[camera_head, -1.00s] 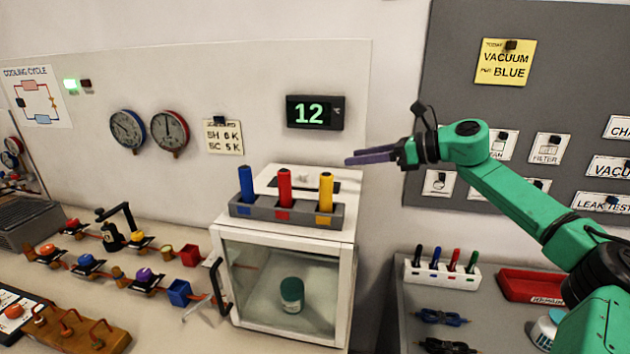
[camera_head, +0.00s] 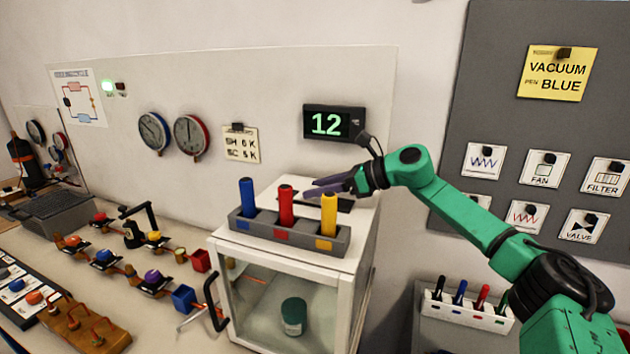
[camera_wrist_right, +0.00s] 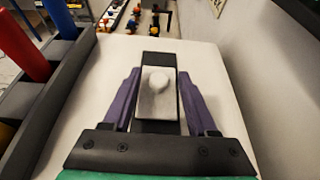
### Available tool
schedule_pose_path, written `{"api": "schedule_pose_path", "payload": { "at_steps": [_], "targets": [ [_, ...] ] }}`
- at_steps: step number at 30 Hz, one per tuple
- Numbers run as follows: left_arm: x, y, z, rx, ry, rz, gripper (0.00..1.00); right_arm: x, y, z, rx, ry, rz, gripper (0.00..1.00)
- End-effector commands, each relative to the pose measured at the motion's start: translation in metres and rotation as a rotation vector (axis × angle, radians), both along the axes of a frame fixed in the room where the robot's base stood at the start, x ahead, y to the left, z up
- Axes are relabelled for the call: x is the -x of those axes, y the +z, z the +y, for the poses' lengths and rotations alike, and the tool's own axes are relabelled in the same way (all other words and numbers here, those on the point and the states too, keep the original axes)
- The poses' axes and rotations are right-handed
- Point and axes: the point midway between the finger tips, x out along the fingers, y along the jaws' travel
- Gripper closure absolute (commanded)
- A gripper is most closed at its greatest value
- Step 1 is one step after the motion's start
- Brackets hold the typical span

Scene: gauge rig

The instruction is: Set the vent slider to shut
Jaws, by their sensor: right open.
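The vent slider is a white plate with a rounded knob (camera_wrist_right: 158,82) on a dark slot (camera_wrist_right: 158,126) in the white cabinet top. Dark slot shows above and below the plate in the right wrist view. In the head view part of the slot (camera_head: 345,205) shows, and my gripper hides the knob. My right gripper (camera_head: 322,187) is open above the cabinet top, behind the pen rack. In the wrist view its purple fingers (camera_wrist_right: 158,88) lie on either side of the knob, with a gap each side. I cannot tell its height above the knob. My left gripper is out of view.
A grey rack (camera_head: 290,235) with blue, red and yellow cylinders stands at the cabinet top's front, close to my right gripper. The wall with a display reading 12 (camera_head: 334,123) rises behind. The glass-fronted cabinet (camera_head: 362,270) holds a green-lidded jar (camera_head: 294,315).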

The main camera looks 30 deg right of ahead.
Motion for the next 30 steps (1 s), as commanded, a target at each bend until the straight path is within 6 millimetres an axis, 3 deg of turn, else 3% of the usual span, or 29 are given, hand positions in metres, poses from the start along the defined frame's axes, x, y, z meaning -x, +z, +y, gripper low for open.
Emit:
{"api": "schedule_pose_path", "payload": {
  "at_steps": [10,11,15,30],
  "targets": [
    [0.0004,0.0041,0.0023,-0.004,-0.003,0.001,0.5,-0.0087,-0.0054,0.0078,0.001,-0.001,-0.001,0.42],
    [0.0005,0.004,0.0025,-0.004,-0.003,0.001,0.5,-0.0087,-0.0054,0.0077,0.001,-0.001,-0.001,0.45],
    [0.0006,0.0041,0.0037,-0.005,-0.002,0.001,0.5,-0.0085,-0.0052,0.0076,0.0,-0.001,-0.002,0.99],
    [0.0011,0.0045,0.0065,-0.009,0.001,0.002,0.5,-0.0084,-0.0043,0.0071,0.0,-0.001,-0.003,1.0]
  ]
}}
